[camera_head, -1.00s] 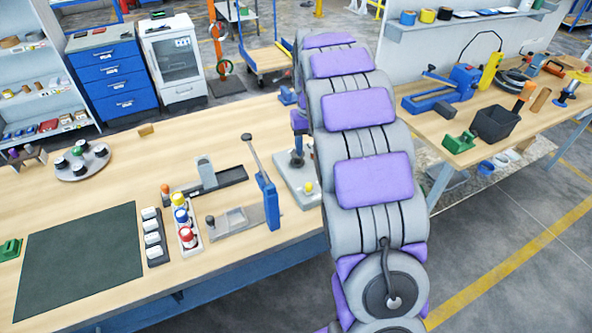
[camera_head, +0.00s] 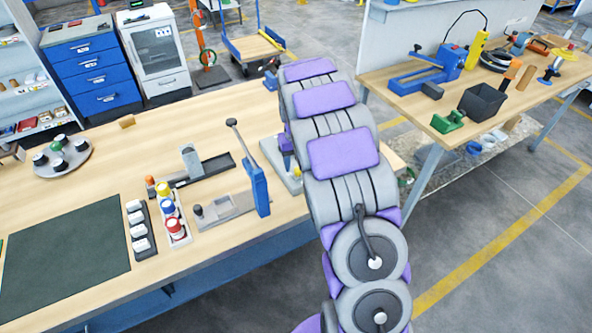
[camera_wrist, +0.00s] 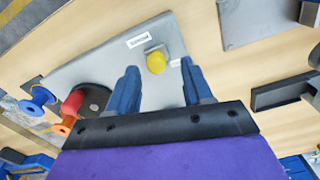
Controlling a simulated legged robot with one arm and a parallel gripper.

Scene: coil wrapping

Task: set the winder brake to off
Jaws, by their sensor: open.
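The grey winder plate (camera_wrist: 105,68) lies under my gripper in the wrist view, with a small white label too small to read. A round yellow knob (camera_wrist: 156,62) stands on a small bracket on it. My gripper (camera_wrist: 159,68) is open and empty, with one blue finger on each side of the knob in the picture; I cannot tell whether they touch it. A red part with an orange end (camera_wrist: 74,104) sits by a black round base to the left. Which part is the brake is not clear. In the head view, my arm hides most of the plate (camera_head: 294,181) and the gripper.
A rack of coloured bottles (camera_head: 172,212) and a dark mat (camera_head: 65,255) are further left. A second bench with a black bin (camera_head: 482,102) is at the right.

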